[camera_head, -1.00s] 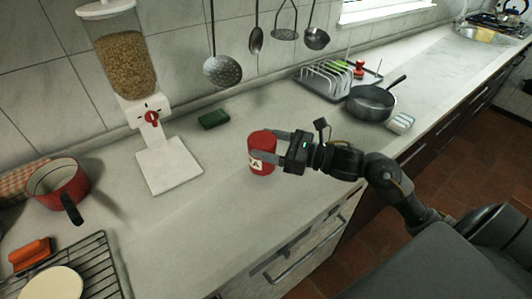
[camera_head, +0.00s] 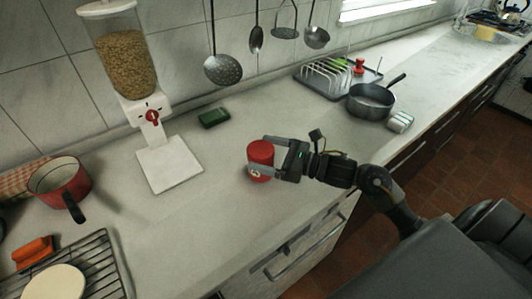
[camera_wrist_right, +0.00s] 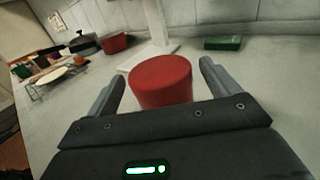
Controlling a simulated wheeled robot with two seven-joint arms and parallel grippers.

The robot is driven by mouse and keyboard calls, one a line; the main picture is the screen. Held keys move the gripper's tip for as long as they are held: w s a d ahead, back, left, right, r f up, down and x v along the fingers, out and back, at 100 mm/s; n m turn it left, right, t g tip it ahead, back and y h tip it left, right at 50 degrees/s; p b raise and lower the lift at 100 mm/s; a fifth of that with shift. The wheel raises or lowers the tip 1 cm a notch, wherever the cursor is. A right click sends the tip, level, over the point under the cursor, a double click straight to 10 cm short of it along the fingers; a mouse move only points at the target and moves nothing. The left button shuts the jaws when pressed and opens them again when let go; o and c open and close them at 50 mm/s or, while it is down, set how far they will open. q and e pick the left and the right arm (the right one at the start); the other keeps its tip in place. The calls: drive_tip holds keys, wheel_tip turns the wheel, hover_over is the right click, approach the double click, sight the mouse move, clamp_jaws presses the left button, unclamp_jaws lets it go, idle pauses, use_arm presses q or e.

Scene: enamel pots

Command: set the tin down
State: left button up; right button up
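The red tin (camera_head: 260,161) stands upright on the pale counter (camera_head: 215,235), near its front edge. Part of its light label shows low on its side in the head view. My right gripper (camera_head: 262,158) comes from the right, with one finger on each side of the tin. In the right wrist view the tin (camera_wrist_right: 161,82) sits between the spread fingers (camera_wrist_right: 163,75), with a narrow gap on each side. The gripper is open around it. My left gripper is not in view.
A cereal dispenser (camera_head: 125,60) stands behind left, with a green sponge (camera_head: 213,118) near the wall. A red pot (camera_head: 60,185) and a wire rack (camera_head: 95,265) are at left. A dark pan (camera_head: 371,102) and a dish rack (camera_head: 322,78) are at right. Counter around the tin is clear.

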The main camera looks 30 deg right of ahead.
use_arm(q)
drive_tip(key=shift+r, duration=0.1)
use_arm(e)
drive_tip(key=shift+r, duration=0.1)
drive_tip(key=shift+r+p, duration=0.25)
drive_tip(key=shift+p, duration=0.15)
drive_tip(key=shift+s+d+f+b, duration=0.25)
drive_tip(key=shift+s+d+b, duration=0.2)
drive_tip(key=shift+s, duration=0.05)
drive_tip(key=shift+s+d+f+b, duration=0.2)
drive_tip(key=shift+s+d+b, duration=0.2)
drive_tip(key=shift+s, duration=0.1)
drive_tip(key=b+v, duration=0.1)
drive_tip(key=v, duration=0.3)
drive_tip(key=shift+r, duration=0.1)
drive_tip(key=shift+s+d+r, duration=0.15)
drive_tip(key=shift+s+d, duration=0.15)
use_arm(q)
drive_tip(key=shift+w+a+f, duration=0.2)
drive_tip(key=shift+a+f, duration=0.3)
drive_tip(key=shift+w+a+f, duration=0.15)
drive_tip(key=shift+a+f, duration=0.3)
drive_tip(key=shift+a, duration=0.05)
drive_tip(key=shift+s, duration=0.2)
